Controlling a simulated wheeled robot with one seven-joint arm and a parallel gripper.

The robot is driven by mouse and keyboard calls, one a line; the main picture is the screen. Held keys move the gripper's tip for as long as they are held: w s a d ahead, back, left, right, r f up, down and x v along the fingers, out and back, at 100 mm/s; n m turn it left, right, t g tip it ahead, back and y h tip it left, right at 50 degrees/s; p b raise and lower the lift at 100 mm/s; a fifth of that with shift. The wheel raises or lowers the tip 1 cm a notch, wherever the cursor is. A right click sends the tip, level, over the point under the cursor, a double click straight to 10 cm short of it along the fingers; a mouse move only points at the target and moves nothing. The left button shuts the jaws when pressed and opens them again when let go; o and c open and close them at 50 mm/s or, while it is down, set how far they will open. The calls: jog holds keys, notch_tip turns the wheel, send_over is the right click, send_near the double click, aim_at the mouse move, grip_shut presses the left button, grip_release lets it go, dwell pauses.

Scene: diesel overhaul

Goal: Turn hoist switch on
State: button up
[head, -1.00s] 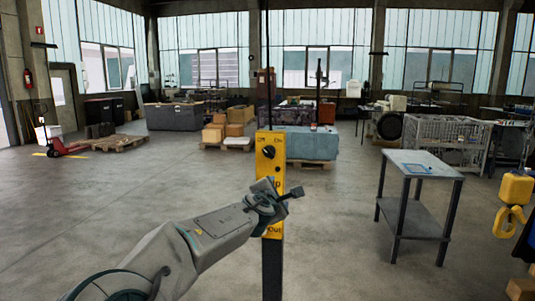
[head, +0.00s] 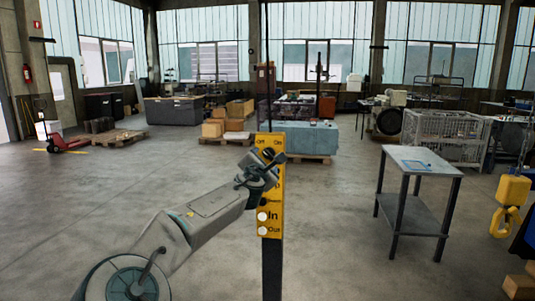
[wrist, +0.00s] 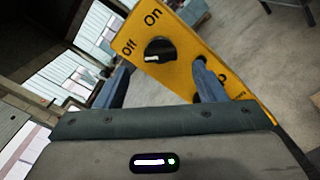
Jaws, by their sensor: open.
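The hoist switch is a black rotary knob (wrist: 159,50) on a yellow control panel (head: 270,220), with "Off" and "On" printed above it. In the wrist view the white mark on the knob lies toward its lower left side, nearer "Off" than "On". The panel stands upright on a dark post; buttons marked "In" and "Out" show on its lower part. My gripper (wrist: 160,88) is open, its two fingers apart on either side of the knob as seen in the wrist view. I cannot tell whether they touch it. In the head view my gripper (head: 272,160) partly covers the knob.
A yellow hoist hook (head: 504,218) hangs at the right. A grey table (head: 420,160) stands right of the panel. Pallets with boxes (head: 228,122) and a teal block (head: 305,138) are behind. The floor around the post is clear.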

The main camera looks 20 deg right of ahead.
aim_at(268, 155)
jog(key=p+x, duration=0.1)
jog(key=x, duration=0.3)
jog(key=shift+w+d+r+p, duration=0.1)
jog(key=shift+w+d+p, duration=0.1)
jog(key=shift+p, duration=0.15)
jog(key=shift+w+d, duration=0.3)
jog(key=shift+w, duration=0.15)
jog(key=c, duration=1)
